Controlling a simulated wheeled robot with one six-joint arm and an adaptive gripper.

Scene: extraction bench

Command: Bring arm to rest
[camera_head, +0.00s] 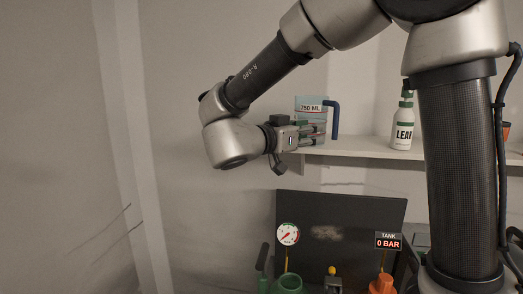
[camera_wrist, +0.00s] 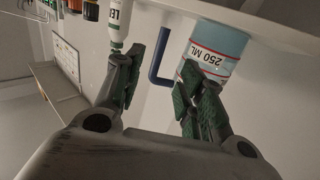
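My gripper (camera_head: 318,133) is in the upper middle of the head view, pointing right, level with the shelf and overlapping the lower part of a measuring jug. In the wrist view, my gripper (camera_wrist: 164,64) has its two green-padded fingers spread apart with nothing held between them. The clear bluish jug (camera_head: 311,102) has a volume label and a dark blue handle on its right. The jug (camera_wrist: 218,42) appears upside down in the wrist view, partly behind one finger. Its handle shows in the gap between the fingers, seemingly beyond them. My arm is raised and bent above the bench.
A white shelf (camera_head: 365,149) carries the jug and a white LEAK bottle (camera_head: 402,127). Below stand a dark panel (camera_head: 340,218), a round gauge (camera_head: 288,234), a TANK display reading 0 BAR (camera_head: 388,241), a green vessel (camera_head: 288,285) and an orange part (camera_head: 382,284). The left side is clear.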

